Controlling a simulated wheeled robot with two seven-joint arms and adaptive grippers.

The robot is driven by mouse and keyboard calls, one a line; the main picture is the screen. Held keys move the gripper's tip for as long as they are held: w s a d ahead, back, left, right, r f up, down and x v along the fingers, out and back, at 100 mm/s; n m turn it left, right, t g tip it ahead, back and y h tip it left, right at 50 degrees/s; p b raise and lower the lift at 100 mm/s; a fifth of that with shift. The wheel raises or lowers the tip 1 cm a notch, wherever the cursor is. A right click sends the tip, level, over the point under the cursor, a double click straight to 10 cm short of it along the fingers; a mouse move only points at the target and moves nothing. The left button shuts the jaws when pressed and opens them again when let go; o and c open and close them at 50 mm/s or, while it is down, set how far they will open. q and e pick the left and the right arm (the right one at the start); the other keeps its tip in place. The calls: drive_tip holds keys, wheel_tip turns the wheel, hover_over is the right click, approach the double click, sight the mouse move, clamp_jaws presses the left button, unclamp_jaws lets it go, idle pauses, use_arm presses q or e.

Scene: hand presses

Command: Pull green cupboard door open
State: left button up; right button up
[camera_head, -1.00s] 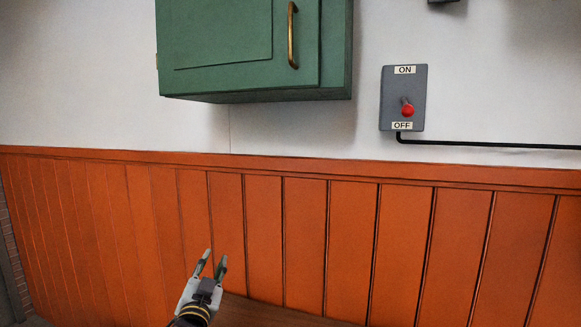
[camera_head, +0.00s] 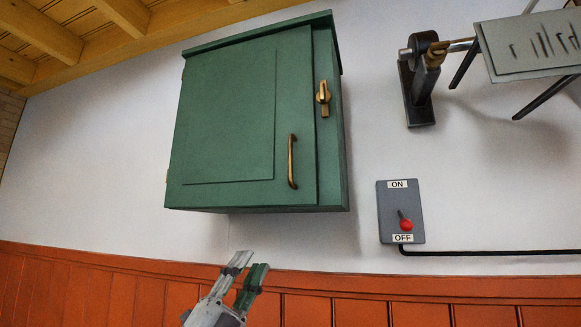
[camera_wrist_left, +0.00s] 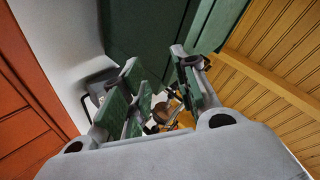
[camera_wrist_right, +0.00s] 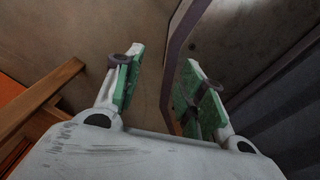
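The green cupboard (camera_head: 330,150) hangs on the white wall. Its green door (camera_head: 228,120) looks shut, with a brass bar handle (camera_head: 292,162) low on its right side. A brass latch (camera_head: 323,97) sits higher, at the door's right edge. My left gripper (camera_head: 251,262) is below the cupboard, apart from the handle, with its fingers open and empty. In the left wrist view, the green cupboard (camera_wrist_left: 145,30) shows beyond the open fingers (camera_wrist_left: 165,85). My right gripper (camera_wrist_right: 165,75) shows only in its wrist view, open with nothing between the fingers.
A grey switch box (camera_head: 390,238) with a red-knobbed lever is on the wall right of the cupboard. A dark bracket with a shaft (camera_head: 418,90) and a grey plate (camera_head: 525,45) stick out at upper right. Orange panelling (camera_head: 120,295) runs along below. The wall below the cupboard is clear.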

use_arm(q)
drive_tip(key=s+d+r+m+g, duration=1.25)
drive_tip(key=m+g, duration=0.35)
drive_tip(key=m, duration=0.7)
drive_tip(key=s+a+r+n+t+y, duration=0.2)
drive_tip(key=a+r+n+t+y, duration=0.3)
drive_tip(key=a+r+t+y, duration=0.55)
drive_tip(key=r+h+p, duration=0.1)
drive_tip(key=r+p, duration=0.1)
drive_tip(key=p, duration=0.1)
hover_over(290, 178)
drive_tip(key=shift+s+a+g, duration=0.25)
drive_tip(key=shift+s+a, duration=0.05)
drive_tip(key=shift+s, duration=0.05)
drive_tip(key=shift+w+d+f, duration=0.1)
drive_tip(key=shift+w+d, duration=0.15)
drive_tip(key=shift+w, duration=0.2)
drive_tip(key=shift+w+d, duration=0.1)
drive_tip(key=shift+w, duration=0.1)
use_arm(e)
drive_tip(key=shift+a+r, duration=0.55)
drive_tip(key=shift+r, duration=0.35)
drive_tip(key=shift+a+r, duration=0.5)
drive_tip(key=shift+r, duration=0.35)
